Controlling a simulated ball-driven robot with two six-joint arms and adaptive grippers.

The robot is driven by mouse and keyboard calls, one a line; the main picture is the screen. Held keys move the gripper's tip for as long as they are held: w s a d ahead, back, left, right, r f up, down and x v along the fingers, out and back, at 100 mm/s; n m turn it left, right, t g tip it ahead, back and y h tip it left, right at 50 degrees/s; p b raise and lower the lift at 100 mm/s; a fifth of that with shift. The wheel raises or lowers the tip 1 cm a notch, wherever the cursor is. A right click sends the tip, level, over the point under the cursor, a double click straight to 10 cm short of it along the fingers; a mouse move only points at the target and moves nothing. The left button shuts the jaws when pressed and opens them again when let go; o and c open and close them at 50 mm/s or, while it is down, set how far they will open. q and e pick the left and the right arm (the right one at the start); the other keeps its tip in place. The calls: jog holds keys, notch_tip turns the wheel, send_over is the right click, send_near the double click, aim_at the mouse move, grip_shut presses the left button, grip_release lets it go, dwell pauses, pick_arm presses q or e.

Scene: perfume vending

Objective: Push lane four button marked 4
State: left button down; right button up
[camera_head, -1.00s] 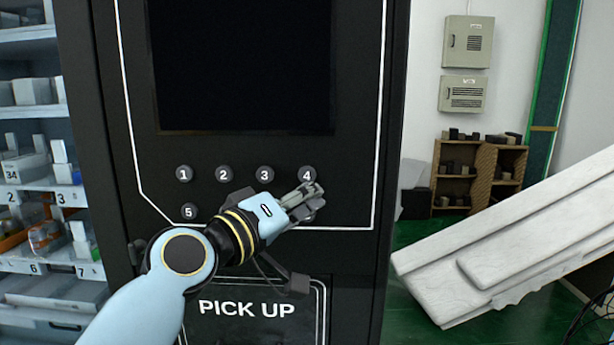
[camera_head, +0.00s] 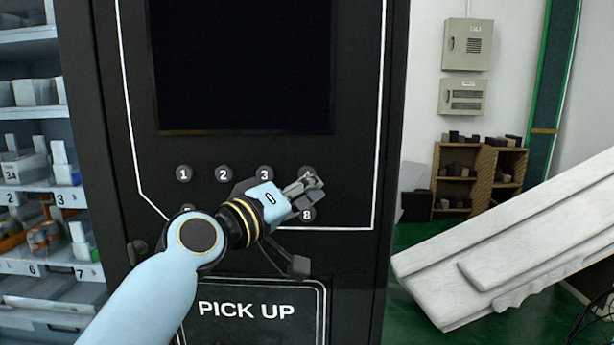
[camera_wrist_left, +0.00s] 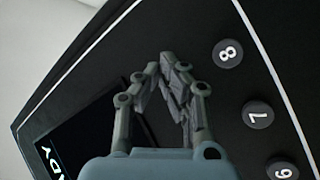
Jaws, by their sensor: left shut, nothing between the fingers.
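The button marked 4 (camera_head: 306,169) is at the right end of the upper button row on the black vending machine panel. Only its top edge shows in the head view; my left gripper covers its number. My left gripper (camera_head: 315,183) is shut and empty, its tips overlapping the lower part of that button. Whether they touch it I cannot tell. In the wrist view the shut fingers (camera_wrist_left: 168,62) point at the black panel, and button 4 is hidden. My right gripper is not in view.
Button 8 (camera_head: 307,214) is just below the fingers, and button 3 (camera_head: 264,173) is to the left. In the wrist view, button 7 (camera_wrist_left: 257,115) also shows. A dark screen (camera_head: 245,70) is above and a PICK UP flap (camera_head: 250,320) below.

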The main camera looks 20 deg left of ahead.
pick_arm(q)
jog(key=shift+w, duration=0.15)
dwell(0.8)
jog(key=shift+w+a, duration=0.1)
jog(key=shift+w, duration=0.2)
jog(key=shift+w+a+b, duration=0.1)
jog(key=shift+w+b, duration=0.2)
jog(key=shift+w, duration=0.05)
dwell(0.6)
jog(key=shift+s+d, duration=0.2)
jog(key=shift+s, duration=0.6)
jog(key=s, duration=0.2)
jog(key=s+d+p, duration=0.1)
jog(key=s, duration=0.1)
jog(key=shift+s+d, duration=0.2)
jog(key=shift+s, duration=0.2)
